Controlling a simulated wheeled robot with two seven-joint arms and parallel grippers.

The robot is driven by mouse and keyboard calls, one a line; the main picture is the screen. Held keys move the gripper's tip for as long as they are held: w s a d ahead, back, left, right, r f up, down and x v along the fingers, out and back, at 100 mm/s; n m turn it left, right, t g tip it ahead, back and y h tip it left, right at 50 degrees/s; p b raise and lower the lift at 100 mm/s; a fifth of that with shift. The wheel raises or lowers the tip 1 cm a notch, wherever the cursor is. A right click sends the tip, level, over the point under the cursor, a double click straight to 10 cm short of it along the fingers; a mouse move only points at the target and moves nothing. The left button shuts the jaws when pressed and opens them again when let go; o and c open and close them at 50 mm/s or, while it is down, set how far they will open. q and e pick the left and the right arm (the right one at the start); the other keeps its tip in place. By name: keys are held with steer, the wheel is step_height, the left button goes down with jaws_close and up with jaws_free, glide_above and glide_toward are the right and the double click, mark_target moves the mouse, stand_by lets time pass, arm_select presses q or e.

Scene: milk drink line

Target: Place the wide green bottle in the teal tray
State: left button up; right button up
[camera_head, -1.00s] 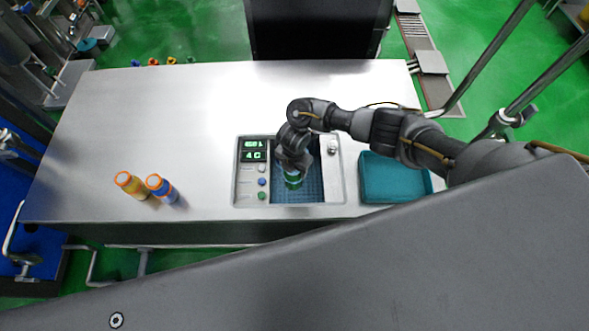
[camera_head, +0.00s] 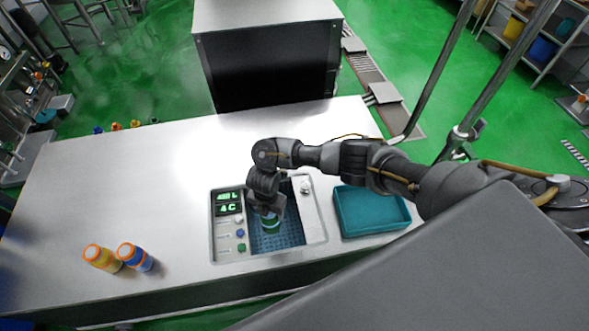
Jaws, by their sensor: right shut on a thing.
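The wide green bottle (camera_head: 271,221) is in the recessed blue-mesh bay of a panel unit (camera_head: 228,250) on the steel table. My right gripper (camera_head: 268,208) comes down over it from above and is shut on it; the fingers and the wrist hide most of the bottle. I cannot tell whether the bottle touches the bay floor. The teal tray (camera_head: 372,228) lies on the table to the right of the bay, and it is empty. My left gripper is not in view.
The panel has a green display (camera_head: 228,203) and buttons. My right arm passes above the tray's far right side.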

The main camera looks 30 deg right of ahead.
steer(key=shift+w, duration=0.1)
steer(key=d+r+n+b, duration=0.25)
steer(key=d+b, duration=0.25)
steer(key=d, duration=1.4)
steer(key=s+d+r+n+b, duration=0.1)
steer(key=s+r+n, duration=0.2)
steer(key=s, duration=0.5)
steer(key=s+d+r+n, duration=0.2)
steer(key=s+r+n, duration=0.15)
steer(key=s, duration=0.55)
steer(key=w+d+f+b, duration=0.5)
steer(key=w+d+f, duration=0.5)
steer(key=f, duration=0.3)
steer(key=shift+m, duration=0.4)
